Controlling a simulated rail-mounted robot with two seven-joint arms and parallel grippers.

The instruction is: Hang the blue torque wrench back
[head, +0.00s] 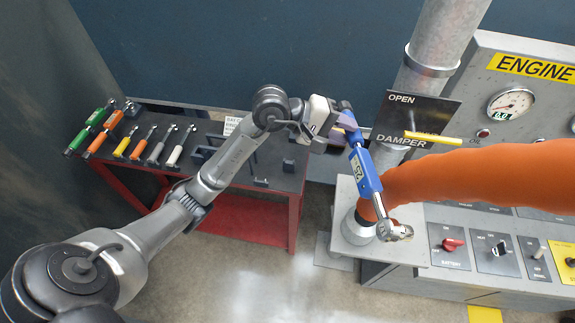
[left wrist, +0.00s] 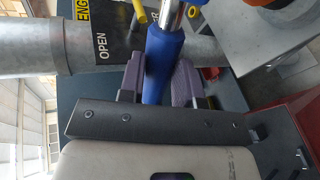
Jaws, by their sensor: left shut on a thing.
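The blue torque wrench (head: 365,172) has a small display and a silver ratchet head at its lower end. My left gripper (head: 345,127) is shut on its blue handle and holds it in the air, tilted, to the right of the tool bench (head: 187,113). In the left wrist view the blue handle (left wrist: 162,50) sits between the two purple-grey fingers of the gripper (left wrist: 160,80). The wrench head hangs low, in front of the orange pipe's grey base; I cannot tell if they touch. My right gripper is not in view.
Green, orange, yellow, grey and white tools lie in a row on the bench's left part. Small black brackets (head: 262,183) stand on its right part. A thick orange pipe (head: 480,175), a grey column (head: 437,50), the damper sign (head: 418,112) and an engine panel (head: 500,245) crowd the right.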

